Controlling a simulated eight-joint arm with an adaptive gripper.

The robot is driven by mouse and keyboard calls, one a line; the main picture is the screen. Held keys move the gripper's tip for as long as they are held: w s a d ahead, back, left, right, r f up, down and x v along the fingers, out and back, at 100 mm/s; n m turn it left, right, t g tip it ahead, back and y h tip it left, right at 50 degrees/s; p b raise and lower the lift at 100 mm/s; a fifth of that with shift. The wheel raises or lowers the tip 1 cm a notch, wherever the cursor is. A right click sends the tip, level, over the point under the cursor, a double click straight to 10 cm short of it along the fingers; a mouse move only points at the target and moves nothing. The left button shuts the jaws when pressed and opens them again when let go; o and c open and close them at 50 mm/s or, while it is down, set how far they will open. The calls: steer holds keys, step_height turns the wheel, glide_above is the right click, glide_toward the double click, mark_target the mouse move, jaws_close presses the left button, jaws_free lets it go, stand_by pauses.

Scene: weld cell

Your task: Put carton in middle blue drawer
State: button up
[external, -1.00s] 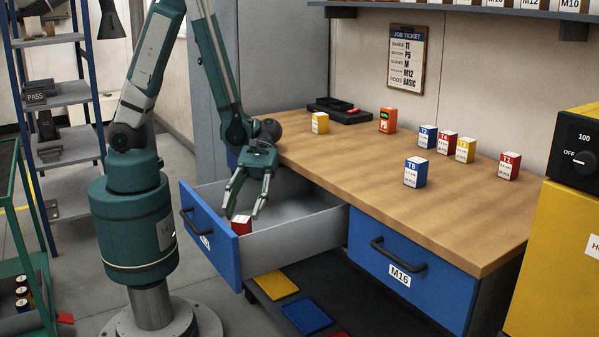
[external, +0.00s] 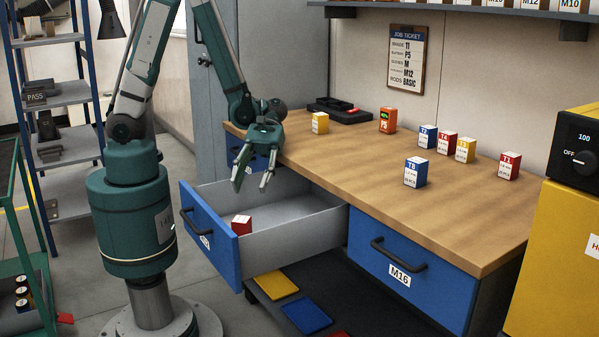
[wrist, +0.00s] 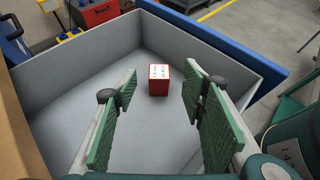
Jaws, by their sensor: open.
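A red carton (external: 241,225) with a white top stands inside the pulled-out blue drawer (external: 210,236), close to its front panel. In the wrist view the carton (wrist: 159,80) stands upright on the grey drawer floor, beyond my fingertips and clear of them. My gripper (external: 252,183) is open and empty above the drawer, higher than the carton and nearer the bench. In the wrist view the fingers (wrist: 160,88) are spread wide, with nothing between them. The label on the drawer front is only partly readable.
A closed blue drawer marked M16 (external: 412,275) is to the right. Several small cartons, such as the blue T8 carton (external: 415,173), stand on the wooden bench top (external: 330,165). A black tray (external: 340,110) lies at the back. Coloured plates lie on the lower shelf.

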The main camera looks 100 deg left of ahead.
steer(key=shift+p+v, duration=0.45)
steer(key=shift+v, duration=1.55)
steer(key=shift+r, duration=0.15)
steer(key=s+a+r+m+t+y, duration=0.3)
steer(key=r+m+y, duration=0.3)
steer(key=m, duration=0.3)
steer(key=s+a+r+m+t+y, duration=0.3)
steer(key=r+m+y, duration=0.3)
steer(key=r+m, duration=0.2)
steer(key=shift+r+m+t, duration=0.4)
steer(key=shift+r+t, duration=0.3)
steer(key=shift+r, duration=0.15)
